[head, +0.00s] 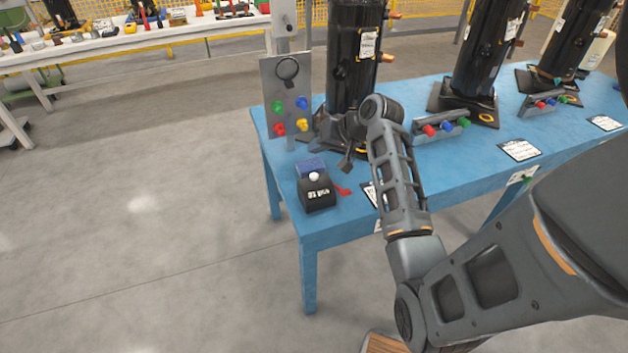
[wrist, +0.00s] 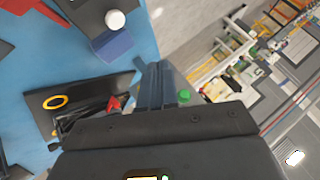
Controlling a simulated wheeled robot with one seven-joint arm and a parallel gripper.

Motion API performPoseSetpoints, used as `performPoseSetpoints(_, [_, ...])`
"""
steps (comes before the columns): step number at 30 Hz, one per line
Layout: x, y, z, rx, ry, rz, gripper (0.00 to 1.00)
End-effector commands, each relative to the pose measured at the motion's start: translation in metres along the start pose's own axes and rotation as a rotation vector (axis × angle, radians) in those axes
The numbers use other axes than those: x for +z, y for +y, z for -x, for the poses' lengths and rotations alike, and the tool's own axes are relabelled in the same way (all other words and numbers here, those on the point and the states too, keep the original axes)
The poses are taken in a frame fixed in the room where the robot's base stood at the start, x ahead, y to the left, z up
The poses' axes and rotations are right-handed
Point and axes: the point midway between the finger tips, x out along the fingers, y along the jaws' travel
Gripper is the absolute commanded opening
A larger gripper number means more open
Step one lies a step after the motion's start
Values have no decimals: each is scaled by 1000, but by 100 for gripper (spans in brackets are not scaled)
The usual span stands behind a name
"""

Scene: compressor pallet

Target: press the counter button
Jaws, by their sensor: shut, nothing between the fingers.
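The counter (head: 318,194) is a black box with a small display on its front, near the left end of the blue table. Its round white button (head: 314,176) stands on top, with a blue block (head: 310,163) behind it. In the wrist view the white button (wrist: 115,19) and blue block (wrist: 112,44) show near the top. My gripper (head: 346,164) is above the table, right of and behind the counter, partly hidden among dark parts. In the wrist view its fingers (wrist: 155,68) are together and empty, apart from the button.
A grey panel (head: 270,75) with coloured knobs stands behind the counter. A black compressor (head: 345,70) rises close behind my gripper. A red piece (head: 344,191) lies right of the counter. Open floor (head: 150,230) lies to the left of the blue table (head: 335,232).

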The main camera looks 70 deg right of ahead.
Motion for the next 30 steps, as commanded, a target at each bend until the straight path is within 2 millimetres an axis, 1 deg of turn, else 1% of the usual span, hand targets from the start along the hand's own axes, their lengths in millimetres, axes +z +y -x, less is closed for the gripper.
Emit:
performPoseSetpoints(1, [6, 7, -9, 0, 0, 0, 0])
performPoseSetpoints(3, [11, 11, -15, 0, 0, 0, 0])
performPoseSetpoints(15, [30, 30, -42, 0, -1, -1, 0])
performPoseSetpoints(30, [31, 32, -43, 0, 0, 0, 0])
